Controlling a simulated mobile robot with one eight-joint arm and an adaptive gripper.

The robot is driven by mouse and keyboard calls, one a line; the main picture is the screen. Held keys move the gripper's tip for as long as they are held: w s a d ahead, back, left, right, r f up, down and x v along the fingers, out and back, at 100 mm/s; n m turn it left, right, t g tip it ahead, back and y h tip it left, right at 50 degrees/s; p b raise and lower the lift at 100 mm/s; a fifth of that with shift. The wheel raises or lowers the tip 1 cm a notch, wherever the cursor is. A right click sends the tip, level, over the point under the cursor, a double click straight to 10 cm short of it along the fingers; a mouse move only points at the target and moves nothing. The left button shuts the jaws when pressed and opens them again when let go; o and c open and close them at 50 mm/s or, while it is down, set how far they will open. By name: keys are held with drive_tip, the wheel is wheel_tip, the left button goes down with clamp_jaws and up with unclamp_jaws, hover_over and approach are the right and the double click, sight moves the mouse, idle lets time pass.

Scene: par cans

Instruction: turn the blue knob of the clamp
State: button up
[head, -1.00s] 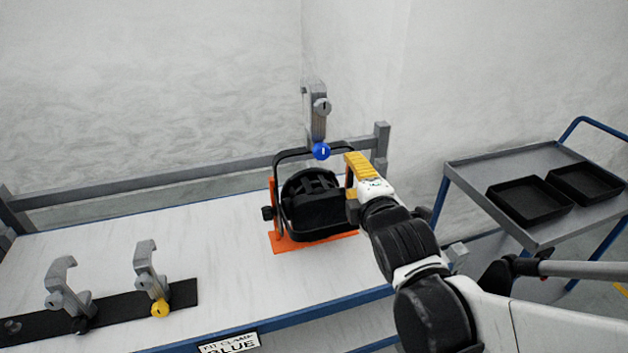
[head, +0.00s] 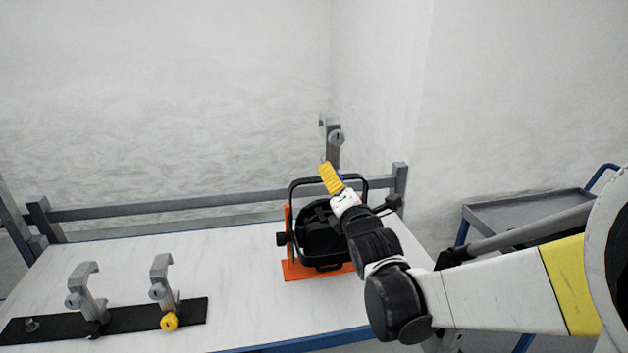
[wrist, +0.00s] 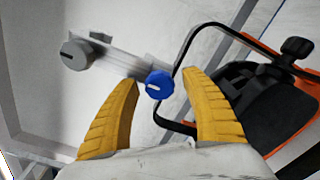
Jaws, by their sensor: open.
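The clamp (head: 331,150) is grey and stands upright at the rear rail, above the black par can. Its blue knob (wrist: 159,84) is round with a pale slot and shows in the wrist view between the two yellow fingers. In the head view the knob is mostly hidden behind my gripper (head: 329,172). My gripper is open, with its yellow fingertips (wrist: 160,78) on either side of the knob. I cannot tell whether either finger touches it. A grey knob (wrist: 76,54) on the clamp's other end is at the left of the wrist view.
The par can (head: 318,228) with its black yoke and orange base (head: 296,270) stands close below my gripper. Two more clamps stand on a black strip (head: 125,322) at the table's left; one has a yellow knob (head: 169,321). A trolley (head: 520,209) is at the right.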

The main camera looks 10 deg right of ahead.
drive_tip(key=shift+w, duration=0.2)
clamp_jaws()
idle(0.3)
